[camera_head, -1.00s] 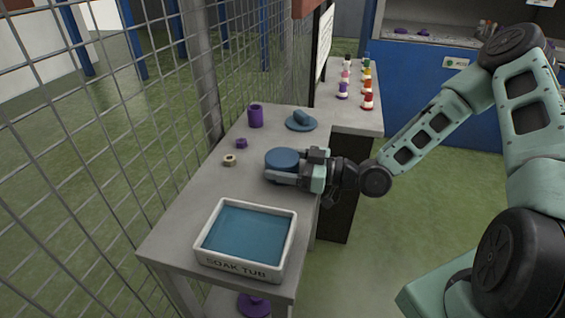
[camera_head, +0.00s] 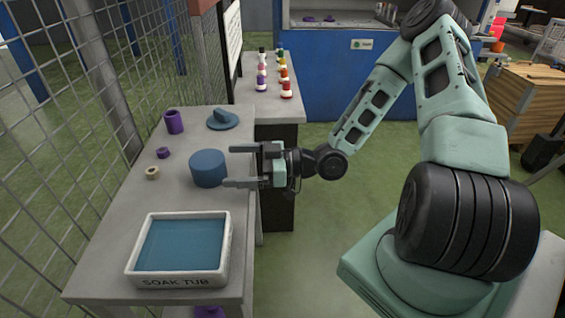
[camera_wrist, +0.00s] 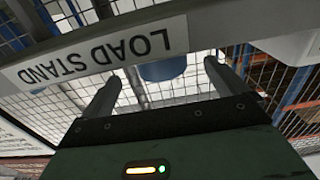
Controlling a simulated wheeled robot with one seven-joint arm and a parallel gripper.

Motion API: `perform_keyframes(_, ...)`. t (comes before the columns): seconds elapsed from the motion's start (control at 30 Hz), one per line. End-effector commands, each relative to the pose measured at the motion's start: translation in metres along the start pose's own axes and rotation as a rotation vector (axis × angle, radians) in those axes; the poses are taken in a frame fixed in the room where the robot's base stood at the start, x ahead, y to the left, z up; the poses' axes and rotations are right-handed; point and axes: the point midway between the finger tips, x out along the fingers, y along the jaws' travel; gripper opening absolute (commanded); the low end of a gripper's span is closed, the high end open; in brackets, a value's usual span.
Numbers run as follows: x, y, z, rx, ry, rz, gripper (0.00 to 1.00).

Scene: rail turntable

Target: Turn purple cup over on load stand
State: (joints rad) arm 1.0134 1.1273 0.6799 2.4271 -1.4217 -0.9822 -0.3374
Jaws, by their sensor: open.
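The purple cup (camera_head: 174,121) stands on its end at the far left of the grey load stand (camera_head: 128,200), near the mesh fence. A dark spot shows on its top, but it is too small to tell surely which end is open. My gripper (camera_head: 229,166) is open and empty. Its fingertips point left, just to the right of a blue cylinder (camera_head: 208,168) on the stand, clear of the purple cup. In the wrist view the LOAD STAND label (camera_wrist: 95,55) shows upside down, with part of a blue thing (camera_wrist: 163,69) between the fingers.
A white soak tub (camera_head: 225,250) stands at the near end. A blue lidlike piece (camera_head: 223,120) lies right of the cup; a small purple nut (camera_head: 163,153) and a tan nut (camera_head: 152,173) lie nearer. Several bottles (camera_head: 262,83) stand on the table behind.

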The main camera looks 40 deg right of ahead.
Motion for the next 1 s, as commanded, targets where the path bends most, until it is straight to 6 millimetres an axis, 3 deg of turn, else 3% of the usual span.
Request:
perform_keyframes(0.2,-0.053,0.001,0.0,-0.002,-0.004,0.004,0.97)
perform_keyframes(0.43,-0.091,0.001,0.0,-0.002,-0.002,0.003,0.97)
perform_keyframes(0.63,-0.104,0.0,0.0,-0.001,0.0,0.0,0.97)
perform_keyframes(1.0,-0.105,0.0,0.0,0.0,0.0,-0.001,0.97)
